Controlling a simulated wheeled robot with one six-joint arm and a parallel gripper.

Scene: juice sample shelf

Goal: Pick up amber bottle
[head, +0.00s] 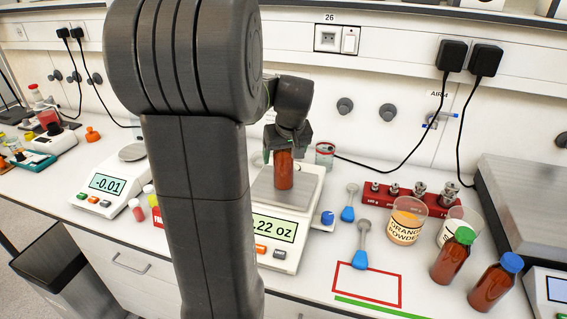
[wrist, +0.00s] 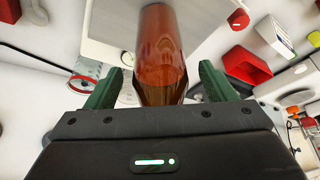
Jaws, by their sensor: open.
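An amber bottle (head: 284,170) stands on the pan of the middle scale (head: 310,196), its top hidden by my gripper. My gripper (head: 286,140) is above it, pointing down, with its fingers around the bottle's upper part. In the wrist view the bottle (wrist: 160,50) lies between the two green fingers of my gripper (wrist: 160,88). The fingers are open, with a visible gap on each side of the bottle. Two other amber bottles stand at the right, one with a green cap (head: 465,236) and one with a blue cap (head: 511,262).
An orange powder beaker (head: 406,222), a second beaker (head: 459,221), a red weight block (head: 400,198) and blue-handled scoops (head: 361,258) stand right of the scale. A red outlined rectangle (head: 368,285) on the counter is empty. Another scale (head: 113,190) is at the left.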

